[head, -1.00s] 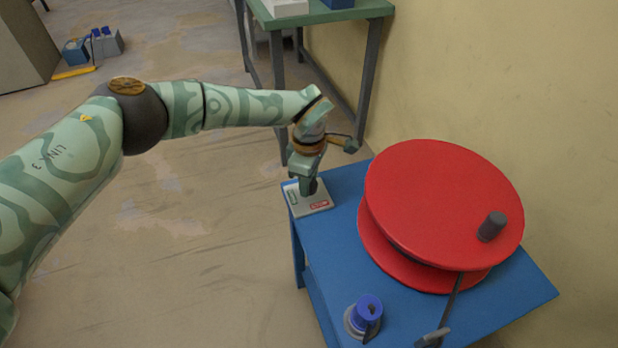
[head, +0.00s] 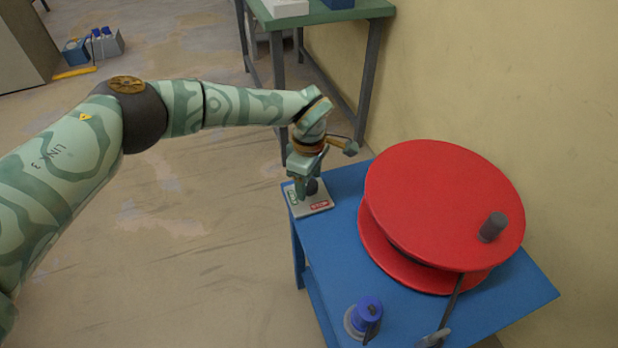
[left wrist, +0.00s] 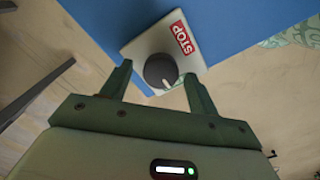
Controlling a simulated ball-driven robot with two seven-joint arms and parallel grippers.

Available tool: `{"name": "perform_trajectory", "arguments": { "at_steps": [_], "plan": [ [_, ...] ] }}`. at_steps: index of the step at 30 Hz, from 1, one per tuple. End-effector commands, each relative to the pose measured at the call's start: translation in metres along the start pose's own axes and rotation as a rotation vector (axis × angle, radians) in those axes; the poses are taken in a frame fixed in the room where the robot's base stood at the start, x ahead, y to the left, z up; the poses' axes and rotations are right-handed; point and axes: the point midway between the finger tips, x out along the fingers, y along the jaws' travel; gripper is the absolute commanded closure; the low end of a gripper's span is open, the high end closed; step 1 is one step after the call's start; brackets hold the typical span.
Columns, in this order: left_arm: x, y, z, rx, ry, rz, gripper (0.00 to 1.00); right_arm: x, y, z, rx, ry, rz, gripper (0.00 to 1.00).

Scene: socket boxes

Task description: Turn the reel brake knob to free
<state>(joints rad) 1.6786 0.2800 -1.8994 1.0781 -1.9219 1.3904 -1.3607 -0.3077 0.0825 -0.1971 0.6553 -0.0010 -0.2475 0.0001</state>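The reel brake knob (head: 312,187) is dark and round. It sits on a pale plate (head: 318,211) at the blue table's left corner. The plate bears a red STOP label (head: 319,205) and a green label (head: 292,196), whose text is too small to read. In the left wrist view, the knob (left wrist: 160,70) has a small white mark on its lower edge, away from the STOP label (left wrist: 182,38). My left gripper (head: 305,188) is low over the plate. Its fingers (left wrist: 158,76) are apart, one either side of the knob, with gaps showing. My right gripper is not in view.
A large red reel (head: 440,205) fills much of the blue table (head: 335,235). A blue socket-like part (head: 368,310) stands near the front, and a dark cable (head: 452,300) hangs from the reel. A green table (head: 330,14) stands behind my left arm.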

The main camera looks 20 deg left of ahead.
Motion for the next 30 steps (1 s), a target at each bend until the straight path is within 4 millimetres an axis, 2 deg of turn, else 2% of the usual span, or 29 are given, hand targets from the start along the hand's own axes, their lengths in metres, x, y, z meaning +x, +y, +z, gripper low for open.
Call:
{"name": "perform_trajectory", "arguments": {
  "at_steps": [5,8,13,21,25,30],
  "plan": [
    [-0.004,0.0,0.0,0.0,0.0,0.0,0.4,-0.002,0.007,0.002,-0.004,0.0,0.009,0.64],
    [-0.018,0.0,0.0,-0.001,0.0,0.003,0.4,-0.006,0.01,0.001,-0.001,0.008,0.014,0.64],
    [-0.063,0.0,0.0,0.0,0.001,0.007,0.4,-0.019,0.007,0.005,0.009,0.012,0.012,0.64],
    [-0.132,0.001,0.0,-0.001,0.001,0.005,0.4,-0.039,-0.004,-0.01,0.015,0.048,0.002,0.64],
    [-0.152,0.0,0.0,0.0,0.0,0.002,0.4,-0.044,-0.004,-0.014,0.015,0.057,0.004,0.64],
    [-0.163,0.0,0.0,0.0,0.0,0.0,0.4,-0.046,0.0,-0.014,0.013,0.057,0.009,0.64]
  ]
}}
